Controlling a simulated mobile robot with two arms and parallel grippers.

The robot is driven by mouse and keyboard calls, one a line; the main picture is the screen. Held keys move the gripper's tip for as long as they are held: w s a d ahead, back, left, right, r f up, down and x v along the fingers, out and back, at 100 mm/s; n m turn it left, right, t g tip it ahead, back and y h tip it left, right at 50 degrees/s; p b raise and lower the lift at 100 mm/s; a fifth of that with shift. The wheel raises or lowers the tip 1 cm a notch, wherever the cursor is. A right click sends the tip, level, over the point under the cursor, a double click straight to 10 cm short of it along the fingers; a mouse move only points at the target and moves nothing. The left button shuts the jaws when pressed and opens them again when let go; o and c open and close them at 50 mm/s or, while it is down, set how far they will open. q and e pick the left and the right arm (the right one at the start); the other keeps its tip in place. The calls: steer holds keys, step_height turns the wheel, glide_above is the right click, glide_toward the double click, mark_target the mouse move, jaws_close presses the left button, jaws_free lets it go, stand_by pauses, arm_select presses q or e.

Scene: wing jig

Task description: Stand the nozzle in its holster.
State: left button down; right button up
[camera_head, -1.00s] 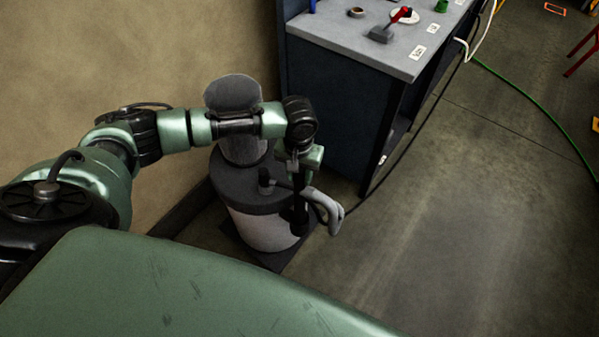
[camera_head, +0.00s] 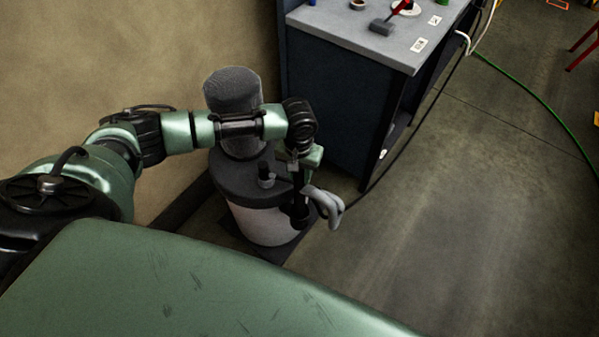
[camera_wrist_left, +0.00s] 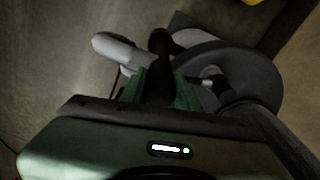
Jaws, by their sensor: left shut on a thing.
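My left gripper (camera_head: 303,163) is shut on the dark nozzle (camera_head: 299,185), beside the front right of the drum-shaped unit (camera_head: 262,226). In the left wrist view the green fingers (camera_wrist_left: 163,92) sit on both sides of the dark nozzle (camera_wrist_left: 158,68). The nozzle points down and looks near upright. A wider black cup-like part (camera_head: 297,212), possibly the holster, shows below it at the drum's side. I cannot tell whether the nozzle is inside it. A pale grey curved piece (camera_head: 326,204) is just right of the nozzle. My right gripper is not in view.
The drum has a dark lid (camera_head: 236,181) with a short post (camera_head: 265,174) and a tall grey cylinder (camera_head: 233,92) behind. A workbench (camera_head: 365,38) stands behind right. A black cable (camera_head: 412,138) runs from the drum area up along the bench. The floor at right is mostly clear.

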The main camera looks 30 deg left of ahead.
arm_select(q)
steer(key=shift+f+b, duration=0.7)
steer(key=shift+f, duration=1.2)
steer(key=c, duration=0.9)
jaws_free()
steer(key=shift+c, duration=0.2)
steer(key=shift+f, duration=0.1)
step_height(320, 180, up, 8)
steer(key=shift+s+f+b, duration=0.1)
steer(key=shift+s+b, duration=0.05)
steer(key=shift+b, duration=0.15)
